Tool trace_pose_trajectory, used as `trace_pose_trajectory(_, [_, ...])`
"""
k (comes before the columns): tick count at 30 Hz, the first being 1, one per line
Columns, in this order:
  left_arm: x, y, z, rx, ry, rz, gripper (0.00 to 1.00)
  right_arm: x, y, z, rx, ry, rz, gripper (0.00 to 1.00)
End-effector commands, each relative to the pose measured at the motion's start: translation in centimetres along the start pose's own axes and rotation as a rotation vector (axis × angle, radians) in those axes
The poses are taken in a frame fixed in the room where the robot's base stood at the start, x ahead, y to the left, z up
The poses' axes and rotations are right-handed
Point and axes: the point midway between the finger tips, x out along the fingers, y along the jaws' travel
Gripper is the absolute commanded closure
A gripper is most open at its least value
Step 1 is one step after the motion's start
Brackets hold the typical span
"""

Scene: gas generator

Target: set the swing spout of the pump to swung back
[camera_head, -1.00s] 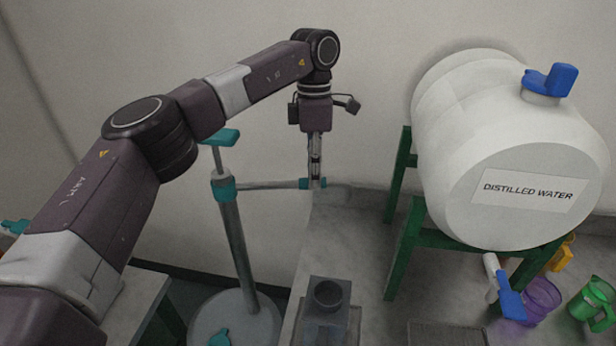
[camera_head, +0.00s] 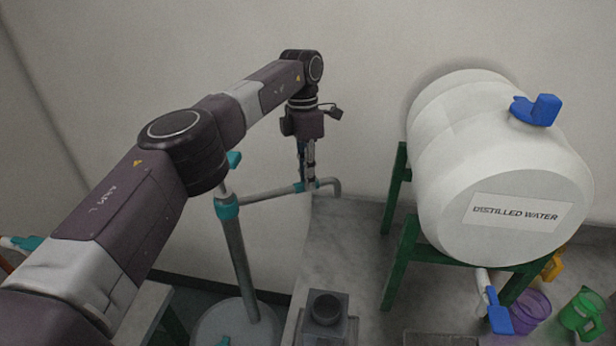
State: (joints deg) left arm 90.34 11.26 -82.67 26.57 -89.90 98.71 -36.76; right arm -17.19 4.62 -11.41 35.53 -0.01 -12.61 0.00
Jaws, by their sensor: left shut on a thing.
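The pump (camera_head: 237,255) is a grey upright column with teal collars on a round pale base, left of the counter. Its teal handle (camera_head: 234,158) at the top is partly hidden behind my left arm. My left gripper (camera_head: 309,184) points down and is shut on the spout at the teal band. My right gripper is not in view.
A white distilled water barrel (camera_head: 490,150) with a blue tap lies on a green stand (camera_head: 404,240) at right. Purple (camera_head: 530,310) and green (camera_head: 582,314) mugs stand below it. A grey block with a round opening (camera_head: 326,310) sits at the counter's front. The wall is close behind.

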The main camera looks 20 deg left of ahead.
Motion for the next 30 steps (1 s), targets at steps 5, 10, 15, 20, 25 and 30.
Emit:
trace_pose_trajectory(5, [-0.32, 0.32, 0.00, -0.009, -0.006, 0.009, 1.00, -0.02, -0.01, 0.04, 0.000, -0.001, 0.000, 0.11])
trace_pose_trajectory(10, [-0.38, 0.36, -0.01, -0.009, -0.007, 0.010, 0.81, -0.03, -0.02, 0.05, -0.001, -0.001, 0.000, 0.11])
trace_pose_trajectory(15, [-0.28, 0.26, -0.01, -0.007, -0.005, 0.007, 0.68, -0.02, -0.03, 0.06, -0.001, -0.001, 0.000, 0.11])
trace_pose_trajectory(20, [-0.21, 0.20, 0.00, -0.005, -0.004, 0.006, 0.68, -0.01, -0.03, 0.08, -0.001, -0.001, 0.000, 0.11])
trace_pose_trajectory(25, [-0.16, 0.15, 0.01, -0.004, -0.003, 0.005, 0.68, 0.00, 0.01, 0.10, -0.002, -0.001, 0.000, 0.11])
trace_pose_trajectory(30, [0.01, -0.06, 0.00, 0.008, -0.002, 0.004, 0.68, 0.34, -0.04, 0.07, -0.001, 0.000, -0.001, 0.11])
